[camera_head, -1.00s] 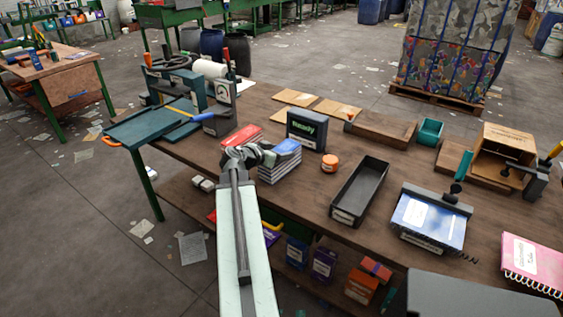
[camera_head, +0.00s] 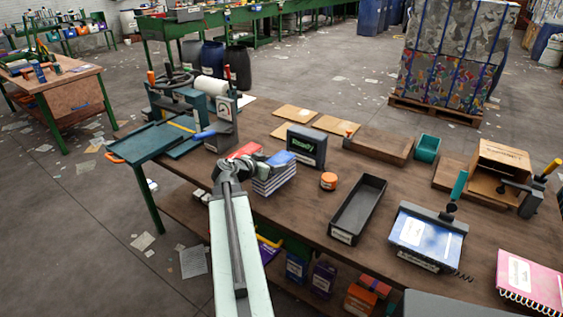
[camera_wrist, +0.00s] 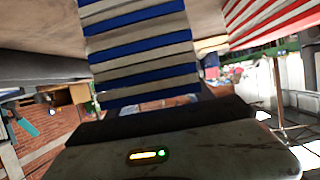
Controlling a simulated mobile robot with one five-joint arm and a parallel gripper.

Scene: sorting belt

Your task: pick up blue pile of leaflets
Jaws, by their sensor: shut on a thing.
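The blue pile of leaflets (camera_head: 274,174) is a tall stack with blue and white layers, near the front edge of the wooden workbench. My gripper (camera_head: 238,163) is at the left side of the pile and shut on it. In the wrist view the striped pile (camera_wrist: 143,50) rises from the dark jaw of my gripper (camera_wrist: 150,118). Part of the pile is hidden by the jaws. I cannot tell whether its underside is clear of the bench. A red pile (camera_head: 244,150) lies just behind and left of it; its striped edge also shows in the wrist view (camera_wrist: 270,18).
On the workbench (camera_head: 290,215), a dark box (camera_head: 306,146) stands behind the pile. An orange jar (camera_head: 329,180) and a long black tray (camera_head: 357,210) are to its right. A press with a blue-handled lever (camera_head: 205,135) stands to the left. Brown envelopes (camera_head: 335,125) lie at the back.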

